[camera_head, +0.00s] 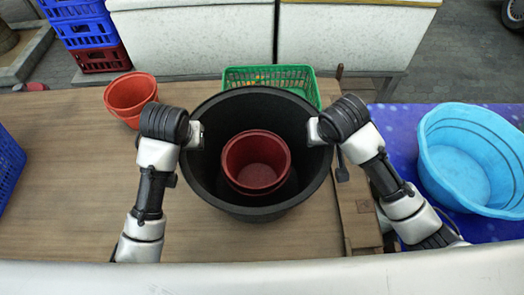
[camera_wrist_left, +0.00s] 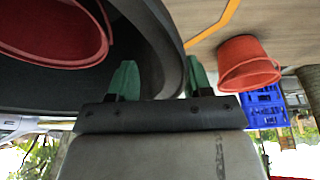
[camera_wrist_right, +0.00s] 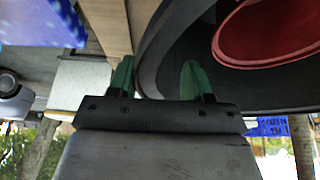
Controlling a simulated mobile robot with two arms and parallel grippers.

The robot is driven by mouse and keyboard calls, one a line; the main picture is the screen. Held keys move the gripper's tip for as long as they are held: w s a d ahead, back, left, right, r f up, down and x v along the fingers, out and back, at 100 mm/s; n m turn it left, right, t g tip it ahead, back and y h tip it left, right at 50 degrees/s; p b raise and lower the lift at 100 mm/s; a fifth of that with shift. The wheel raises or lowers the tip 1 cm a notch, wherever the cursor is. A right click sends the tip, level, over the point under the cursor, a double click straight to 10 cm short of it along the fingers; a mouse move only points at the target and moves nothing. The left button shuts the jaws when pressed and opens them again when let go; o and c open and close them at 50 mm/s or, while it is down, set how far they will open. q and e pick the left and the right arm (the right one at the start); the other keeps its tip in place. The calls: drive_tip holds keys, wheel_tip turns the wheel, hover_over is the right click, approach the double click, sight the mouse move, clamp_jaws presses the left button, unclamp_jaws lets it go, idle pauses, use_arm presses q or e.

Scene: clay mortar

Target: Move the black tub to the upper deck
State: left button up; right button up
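The large black tub (camera_head: 258,104) stands on the brown wooden surface in the middle of the head view. A dark red bucket (camera_head: 257,163) sits inside it. My left gripper (camera_head: 200,135) is at the tub's left rim. In the left wrist view its green fingers (camera_wrist_left: 160,80) stand either side of the tub's wall, with a gap on the inner side. My right gripper (camera_head: 315,131) is at the right rim. In the right wrist view its fingers (camera_wrist_right: 156,80) also straddle the wall with a gap inside. I cannot tell which surface is the upper deck.
A green basket (camera_head: 270,74) is close behind the tub, and an orange-red bucket (camera_head: 130,95) is behind left. A light blue tub (camera_head: 475,160) is on blue cloth at right. Blue crates (camera_head: 85,30) and white cabinets (camera_head: 190,40) stand at the back.

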use_arm(q)
drive_tip(key=v, duration=0.5)
drive_tip(key=shift+r, duration=0.35)
drive_tip(key=shift+s+r, duration=0.1)
drive_tip(key=shift+r, duration=0.25)
drive_tip(key=shift+s+r, duration=0.3)
drive_tip(key=shift+r, duration=0.1)
use_arm(e)
drive_tip(key=shift+a, duration=0.1)
use_arm(q)
drive_tip(key=shift+s, duration=0.1)
use_arm(e)
drive_tip(key=shift+s+r, duration=0.1)
drive_tip(key=shift+r, duration=0.35)
drive_tip(key=v, duration=0.9)
drive_tip(key=shift+r, duration=0.4)
drive_tip(key=shift+s+r, duration=0.45)
drive_tip(key=shift+r, duration=0.1)
use_arm(q)
drive_tip(key=shift+s, duration=0.1)
use_arm(e)
drive_tip(key=shift+s+f, duration=0.1)
